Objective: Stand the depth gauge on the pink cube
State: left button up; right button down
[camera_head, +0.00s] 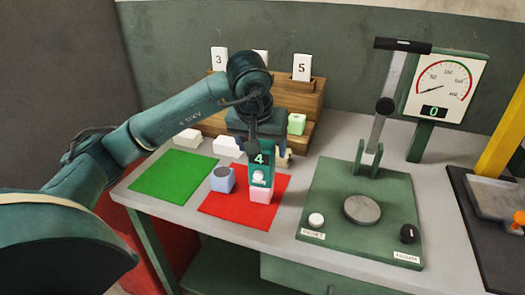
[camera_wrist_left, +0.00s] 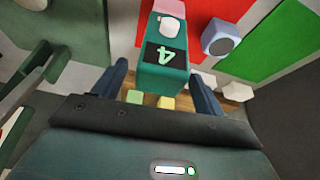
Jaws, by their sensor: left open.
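The depth gauge (camera_head: 261,172), a green block with a display reading 4 and a white knob, stands upright on the pink cube (camera_head: 259,195) on the red mat (camera_head: 226,208). In the left wrist view the gauge (camera_wrist_left: 162,72) is between the two dark fingers of my left gripper (camera_wrist_left: 158,72), with gaps beside it; the pink cube (camera_wrist_left: 173,6) shows just past it at the top edge. My left gripper (camera_head: 266,146) is open around the gauge's upper part, its fingers partly hidden in the head view. My right gripper is out of view.
A blue-grey cube (camera_head: 222,180) sits left of the gauge, near the green mat (camera_head: 172,176). The green press (camera_head: 335,215) with a dial stands to the right. A wooden rack (camera_head: 310,102) with number cards and a green cube (camera_head: 296,123) is behind.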

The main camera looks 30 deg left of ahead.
pick_arm(q)
jog(key=v, duration=0.9)
jog(key=shift+p, duration=0.35)
jog(key=shift+s+r, duration=0.1)
